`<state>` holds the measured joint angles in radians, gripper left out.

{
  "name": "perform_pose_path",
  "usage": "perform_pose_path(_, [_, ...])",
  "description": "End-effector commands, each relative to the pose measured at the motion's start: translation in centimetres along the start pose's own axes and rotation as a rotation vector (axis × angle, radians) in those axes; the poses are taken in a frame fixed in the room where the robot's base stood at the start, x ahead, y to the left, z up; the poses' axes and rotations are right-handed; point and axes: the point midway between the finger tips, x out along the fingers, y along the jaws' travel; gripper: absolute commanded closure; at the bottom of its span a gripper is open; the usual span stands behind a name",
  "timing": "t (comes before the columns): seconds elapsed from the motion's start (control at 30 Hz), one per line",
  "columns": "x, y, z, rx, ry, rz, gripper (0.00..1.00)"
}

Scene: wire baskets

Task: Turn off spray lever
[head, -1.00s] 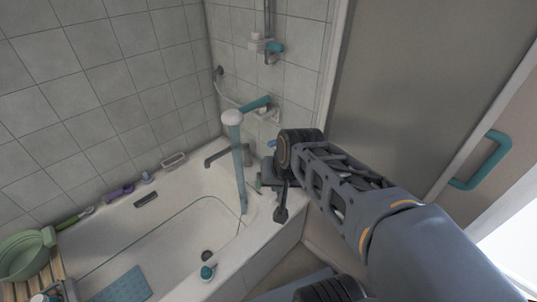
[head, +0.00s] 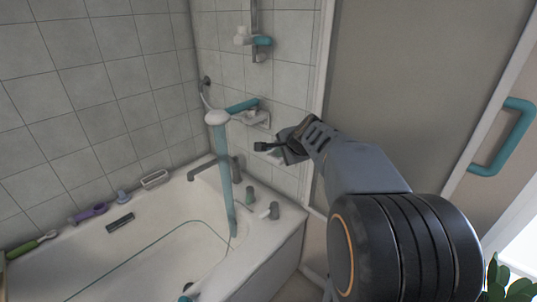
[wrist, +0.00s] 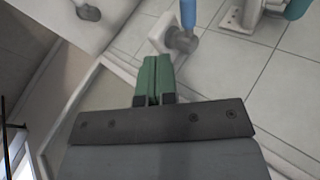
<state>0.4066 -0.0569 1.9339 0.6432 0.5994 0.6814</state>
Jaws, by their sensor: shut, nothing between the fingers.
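The spray lever shows in the wrist view as a blue handle (wrist: 188,12) on a grey round joint with a white square wall plate (wrist: 160,36). In the head view a pale part of this fitting (head: 275,157) shows, mostly hidden behind my gripper (head: 260,147). My gripper is shut and empty; its green fingertips (wrist: 157,60) point at the fitting and look just short of it. I cannot tell whether they touch. The white shower head (head: 217,117) with a teal handle sits in its wall holder, and a translucent blue stream (head: 224,180) falls from it.
The white bathtub (head: 265,240) has a grey spout (head: 208,168) and a knob (head: 270,211) on its rim below my gripper. A grey door panel (head: 420,90) with a teal handle (head: 503,137) stands on the right. Tiled walls close off the back and left.

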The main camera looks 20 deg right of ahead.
Motion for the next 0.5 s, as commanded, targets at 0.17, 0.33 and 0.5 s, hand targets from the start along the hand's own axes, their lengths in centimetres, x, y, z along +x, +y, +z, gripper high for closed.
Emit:
perform_pose_path(0.17, [3.8,0.2,0.1,-0.003,-0.002,0.004,1.0])
perform_pose_path(0.33, [6.8,0.2,0.1,-0.003,-0.002,0.003,1.0])
perform_pose_path(0.5, [8.5,-1.3,0.1,-0.005,-0.001,0.001,1.0])
